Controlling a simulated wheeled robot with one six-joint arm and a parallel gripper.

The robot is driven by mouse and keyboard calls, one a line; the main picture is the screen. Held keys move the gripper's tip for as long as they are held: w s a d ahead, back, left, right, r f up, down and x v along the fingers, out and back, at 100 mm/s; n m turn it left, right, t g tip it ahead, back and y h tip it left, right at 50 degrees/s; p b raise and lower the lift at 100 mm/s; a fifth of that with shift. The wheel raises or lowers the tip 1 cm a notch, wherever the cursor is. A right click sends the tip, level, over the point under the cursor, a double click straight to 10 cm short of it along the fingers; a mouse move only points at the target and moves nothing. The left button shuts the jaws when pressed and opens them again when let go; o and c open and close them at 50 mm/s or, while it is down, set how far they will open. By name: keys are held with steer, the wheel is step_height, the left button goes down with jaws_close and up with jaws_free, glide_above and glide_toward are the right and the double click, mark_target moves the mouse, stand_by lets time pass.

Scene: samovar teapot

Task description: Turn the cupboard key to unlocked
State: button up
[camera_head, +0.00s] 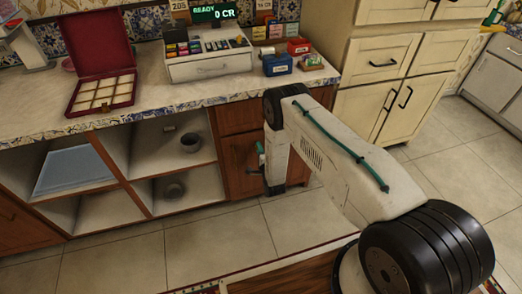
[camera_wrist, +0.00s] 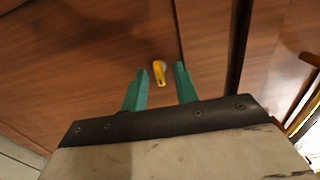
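The cupboard key (camera_wrist: 160,76) is small and yellow. My gripper (camera_wrist: 159,69) has two green fingers, spread apart. The key is not distinguishable there.
Open shelves (camera_head: 150,150) with dark pots are left of the cupboard. The counter (camera_head: 150,108) above holds a red box (camera_head: 92,60) and a cash register (camera_head: 208,55). A cream cabinet (camera_head: 365,85) stands to the right.

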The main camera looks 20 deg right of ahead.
steer(key=s, duration=0.7)
steer(key=shift+s, duration=0.35)
